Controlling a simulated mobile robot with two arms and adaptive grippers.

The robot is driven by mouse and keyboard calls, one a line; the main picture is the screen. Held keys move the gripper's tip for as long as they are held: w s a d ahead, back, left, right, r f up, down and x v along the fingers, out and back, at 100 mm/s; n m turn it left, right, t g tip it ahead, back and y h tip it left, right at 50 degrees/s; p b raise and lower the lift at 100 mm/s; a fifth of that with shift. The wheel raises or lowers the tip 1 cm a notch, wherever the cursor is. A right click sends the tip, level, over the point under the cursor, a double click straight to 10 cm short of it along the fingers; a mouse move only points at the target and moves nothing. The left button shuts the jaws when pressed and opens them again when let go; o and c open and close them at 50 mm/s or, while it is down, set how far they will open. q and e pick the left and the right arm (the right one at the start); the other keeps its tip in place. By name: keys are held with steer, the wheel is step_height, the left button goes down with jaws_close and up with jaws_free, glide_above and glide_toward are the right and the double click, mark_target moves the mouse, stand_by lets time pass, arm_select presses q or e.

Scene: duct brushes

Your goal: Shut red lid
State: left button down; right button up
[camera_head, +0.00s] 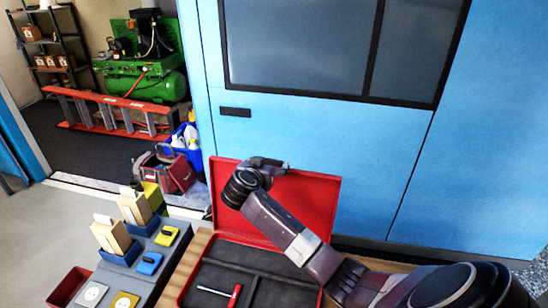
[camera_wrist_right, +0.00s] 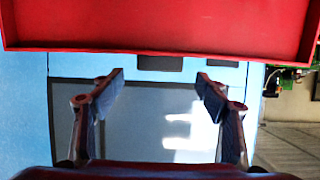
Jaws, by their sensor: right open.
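The red lid (camera_head: 312,205) stands up at the back of an open red case (camera_head: 192,270) in the head view. In the right wrist view the lid (camera_wrist_right: 160,28) fills the top of the picture. My right gripper (camera_head: 277,165) is at the lid's top edge, and my right arm crosses in front of the lid and hides part of it. In the wrist view the two fingers of the right gripper (camera_wrist_right: 161,82) are apart with nothing between them. I cannot tell whether the gripper touches the lid. My left gripper is not in view.
A red-handled screwdriver (camera_head: 235,295) lies in the case's dark insert. Left of it are a grey board with blue and yellow pieces (camera_head: 150,263) and a small red bin (camera_head: 68,287). A blue cabinet (camera_head: 300,130) stands close behind the lid.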

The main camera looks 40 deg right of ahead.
mark_target(273, 160)
steer(key=p+x, duration=0.1)
steer(key=x, duration=0.3)
steer(key=shift+w+d+f, duration=0.2)
steer(key=shift+d, duration=0.15)
steer(key=shift+w+d+f, duration=0.1)
steer(key=shift+w+d, duration=0.05)
steer(key=shift+d, duration=0.05)
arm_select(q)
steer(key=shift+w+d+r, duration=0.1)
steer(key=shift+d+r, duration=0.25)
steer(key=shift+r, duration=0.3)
